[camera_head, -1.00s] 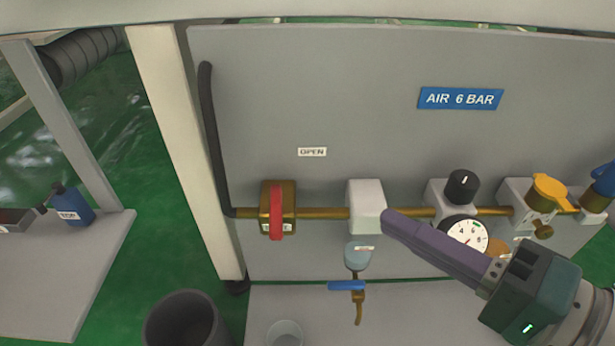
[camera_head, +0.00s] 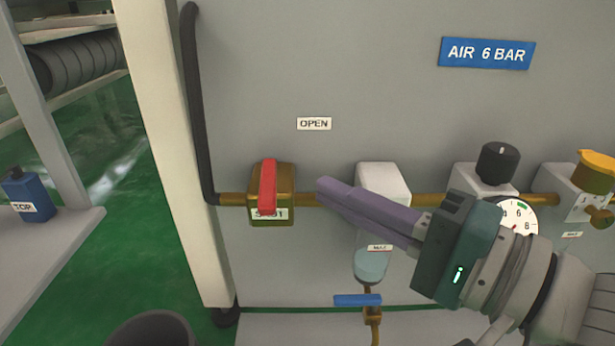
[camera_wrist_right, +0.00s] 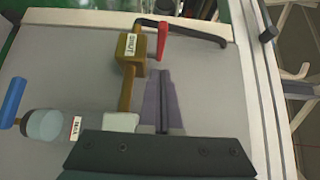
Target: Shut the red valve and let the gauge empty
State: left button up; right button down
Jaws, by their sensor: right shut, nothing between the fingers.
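The red valve handle (camera_head: 268,187) sits on a brass valve body (camera_head: 285,208) on the pipe, pointing up and down in the head view. A partly covered SHUT label shows low on the body; it reads clearly in the right wrist view, beside the red handle (camera_wrist_right: 162,40). An OPEN label (camera_head: 314,124) is on the panel above. The round white gauge (camera_head: 517,214) is partly hidden by my right gripper; its needle cannot be read. My right gripper (camera_head: 321,186) is shut and empty, its purple fingertips just right of the valve, apart from the handle. My left gripper is out of view.
A white block (camera_head: 384,180) on the brass pipe, a clear bowl (camera_head: 371,266) and a blue-levered drain (camera_head: 357,300) are near my right fingers. A black knob (camera_head: 497,163) and yellow part (camera_head: 597,172) are further right.

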aim_at(268, 184)
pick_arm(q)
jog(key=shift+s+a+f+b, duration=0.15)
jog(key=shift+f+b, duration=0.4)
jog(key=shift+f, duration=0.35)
pick_arm(e)
jog(key=a, duration=0.3)
jog(key=shift+s+a, duration=0.15)
jog(key=shift+s, duration=0.1)
pick_arm(q)
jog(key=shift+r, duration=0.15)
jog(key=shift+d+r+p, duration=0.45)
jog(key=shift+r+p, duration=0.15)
jog(key=shift+p, duration=0.2)
pick_arm(e)
jog(key=shift+s+a, duration=0.2)
jog(key=shift+a, duration=0.3)
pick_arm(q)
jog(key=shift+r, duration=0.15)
